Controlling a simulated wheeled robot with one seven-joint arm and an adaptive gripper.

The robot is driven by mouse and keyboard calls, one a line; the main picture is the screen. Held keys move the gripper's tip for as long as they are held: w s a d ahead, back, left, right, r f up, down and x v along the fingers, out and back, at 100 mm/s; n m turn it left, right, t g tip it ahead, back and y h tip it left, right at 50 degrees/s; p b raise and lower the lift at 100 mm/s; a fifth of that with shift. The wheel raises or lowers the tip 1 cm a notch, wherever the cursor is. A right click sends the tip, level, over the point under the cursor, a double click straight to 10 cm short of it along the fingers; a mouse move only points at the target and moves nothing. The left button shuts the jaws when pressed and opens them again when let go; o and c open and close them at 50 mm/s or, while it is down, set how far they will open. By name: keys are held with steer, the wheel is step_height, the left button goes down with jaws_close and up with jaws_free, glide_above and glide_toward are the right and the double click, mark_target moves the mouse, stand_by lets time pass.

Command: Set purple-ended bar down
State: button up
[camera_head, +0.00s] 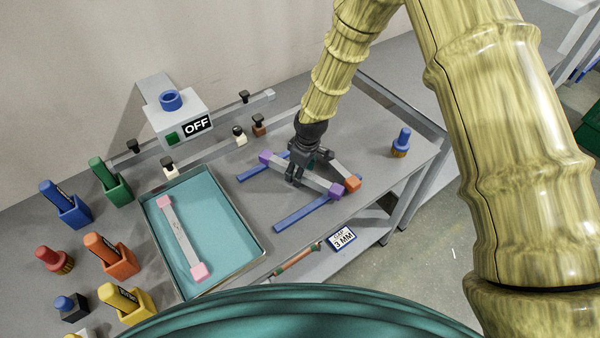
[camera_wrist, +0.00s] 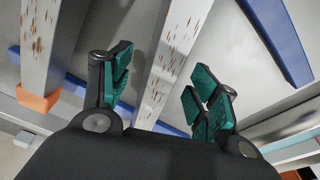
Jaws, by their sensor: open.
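The purple-ended bar (camera_head: 319,182) is pale grey with a purple block at each end. It lies across two blue strips, the rear one (camera_head: 254,172) and the front one (camera_head: 305,212); I cannot tell whether it fully touches both. My gripper (camera_head: 297,177) is over the middle of the bar. In the wrist view my gripper (camera_wrist: 160,92) is open, its green-padded fingers apart on either side of a speckled bar (camera_wrist: 176,50). The bar's purple ends are out of the wrist view. A similar orange-ended bar (camera_head: 343,172) lies close beside it, partly hidden by my gripper.
A teal-lined tray (camera_head: 232,228) holds a pink-ended bar (camera_head: 180,237). A box marked OFF (camera_head: 180,122) stands behind it. Coloured holders with markers crowd the left. A blue-topped knob (camera_head: 401,142) stands at the right.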

jaws_close()
steer(key=shift+w+r, duration=0.1)
steer(key=shift+r, duration=0.05)
